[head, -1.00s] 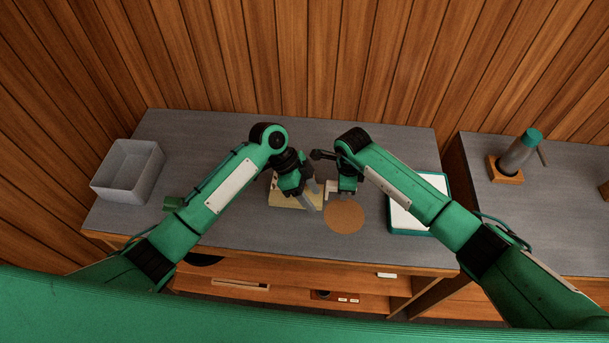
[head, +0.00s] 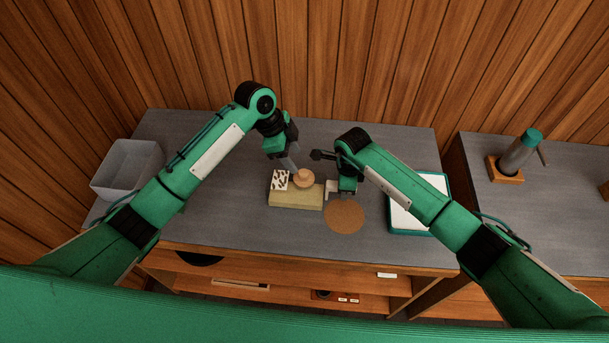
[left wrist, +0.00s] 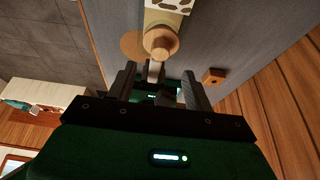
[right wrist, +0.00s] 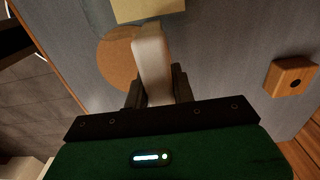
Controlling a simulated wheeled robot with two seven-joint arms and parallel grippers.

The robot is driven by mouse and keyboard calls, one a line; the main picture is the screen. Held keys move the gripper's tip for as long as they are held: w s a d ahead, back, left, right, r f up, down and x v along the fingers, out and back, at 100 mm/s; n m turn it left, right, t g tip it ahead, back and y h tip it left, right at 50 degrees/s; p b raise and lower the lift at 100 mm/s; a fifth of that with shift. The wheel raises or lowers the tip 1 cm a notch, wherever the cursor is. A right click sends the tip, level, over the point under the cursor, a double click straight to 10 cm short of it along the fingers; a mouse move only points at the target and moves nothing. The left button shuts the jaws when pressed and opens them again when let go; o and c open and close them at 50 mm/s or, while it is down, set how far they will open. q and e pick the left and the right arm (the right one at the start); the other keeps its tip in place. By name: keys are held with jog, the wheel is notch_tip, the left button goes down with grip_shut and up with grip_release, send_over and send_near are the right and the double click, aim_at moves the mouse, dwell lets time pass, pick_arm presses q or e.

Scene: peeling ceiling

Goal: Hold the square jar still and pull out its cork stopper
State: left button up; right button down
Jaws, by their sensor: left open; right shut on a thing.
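My left gripper (head: 290,160) is open and empty, just behind and above the cork. My right gripper (head: 346,188) is shut on a white, handle-like piece (right wrist: 152,65) at the jar's right end; whether it joins the jar is unclear.
A round cork mat (head: 345,217) lies in front of my right gripper. A grey bin (head: 126,170) stands at the left, and a white tray with a green rim (head: 392,222) lies at the right. A side table holds a wooden block with a cylinder (head: 517,152).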

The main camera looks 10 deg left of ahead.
aim_at(304, 172)
pick_arm(q)
jog(key=shift+x, duration=3.3)
pick_arm(e)
jog(key=shift+f, duration=0.1)
pick_arm(q)
grip_shut()
jog(key=shift+r, duration=3.2)
pick_arm(e)
jog(key=shift+d, duration=0.1)
